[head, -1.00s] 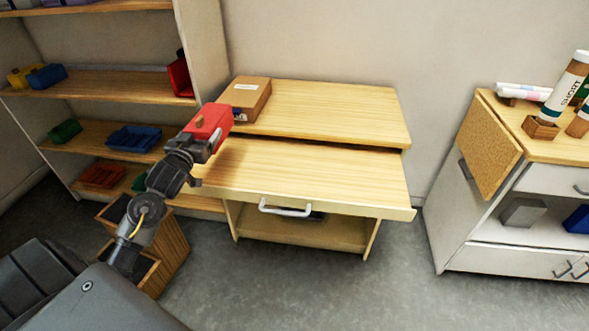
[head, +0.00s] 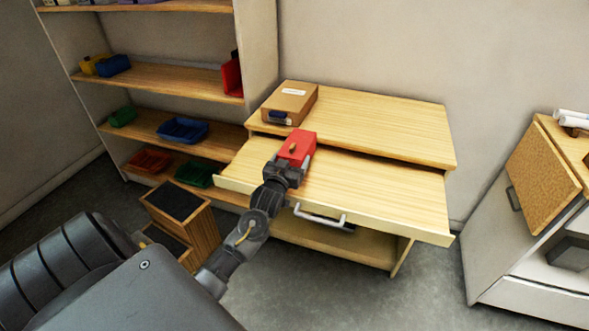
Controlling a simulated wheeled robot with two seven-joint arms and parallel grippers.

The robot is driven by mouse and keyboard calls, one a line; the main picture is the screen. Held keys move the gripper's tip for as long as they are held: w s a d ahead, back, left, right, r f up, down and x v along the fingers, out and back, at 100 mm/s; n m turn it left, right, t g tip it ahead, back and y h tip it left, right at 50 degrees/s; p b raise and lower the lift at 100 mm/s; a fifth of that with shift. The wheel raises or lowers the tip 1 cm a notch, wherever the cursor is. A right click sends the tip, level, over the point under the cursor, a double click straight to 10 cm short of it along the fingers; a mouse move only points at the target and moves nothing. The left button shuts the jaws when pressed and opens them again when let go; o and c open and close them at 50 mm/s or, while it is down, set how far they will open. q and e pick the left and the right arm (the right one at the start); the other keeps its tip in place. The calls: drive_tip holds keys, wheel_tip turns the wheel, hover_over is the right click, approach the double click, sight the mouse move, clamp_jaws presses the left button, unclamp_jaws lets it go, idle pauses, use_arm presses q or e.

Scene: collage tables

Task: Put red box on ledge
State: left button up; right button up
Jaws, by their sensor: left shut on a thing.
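The box is over the left part of the pulled-out lower board (head: 385,195) of the wooden desk. I cannot tell whether the box touches the board. The raised back top (head: 385,125) of the desk lies just behind the box and could be the ledge. My right gripper is not in view.
A cardboard box (head: 290,103) stands on the left end of the desk's back top; the rest of that top is clear. Shelves with coloured bins (head: 182,130) stand left. A wooden step box (head: 190,215) is on the floor. A white cabinet (head: 490,245) stands right.

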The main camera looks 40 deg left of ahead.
use_arm(q)
drive_tip(key=shift+w+d+f, duration=0.15)
drive_tip(key=shift+d+f, duration=0.1)
drive_tip(key=shift+f, duration=0.05)
wheel_tip(320, 180, down, 2)
drive_tip(key=shift+w+d+f+p, duration=0.1)
drive_tip(key=shift+f+p, duration=0.1)
drive_tip(key=shift+p, duration=0.15)
drive_tip(key=shift+f, duration=0.45)
drive_tip(key=o, duration=1)
drive_tip(key=shift+f, duration=0.15)
drive_tip(key=shift+o, duration=0.2)
drive_tip(key=b+v, duration=0.1)
drive_tip(key=v, duration=1.1)
